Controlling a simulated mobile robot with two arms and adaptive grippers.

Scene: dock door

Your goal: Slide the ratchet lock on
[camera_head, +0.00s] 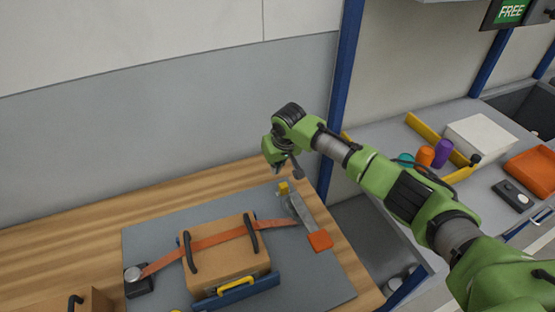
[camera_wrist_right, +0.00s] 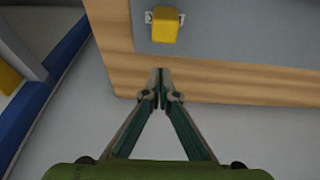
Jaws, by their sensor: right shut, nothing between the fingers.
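The ratchet (camera_head: 300,208) is a grey metal bar lying on the grey mat at the right end of the orange strap. An orange pad (camera_head: 320,240) is at its near end. A small yellow block (camera_head: 284,188), which looks like the lock, is at its far end; the yellow block (camera_wrist_right: 165,25) also shows in the right wrist view on a small grey bracket. My right gripper (camera_wrist_right: 161,76) is shut and empty, its tips apart from the block, over the wooden table edge. It also shows in the head view (camera_head: 295,172), above and beyond the ratchet. My left gripper is not in view.
The strap (camera_head: 165,261) crosses a cardboard box (camera_head: 228,258) with black corner guards. A blue piece with a yellow handle (camera_head: 235,284) is in front. A blue post (camera_head: 345,70) stands close beside my right arm. A side bench holds coloured cylinders (camera_head: 425,156).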

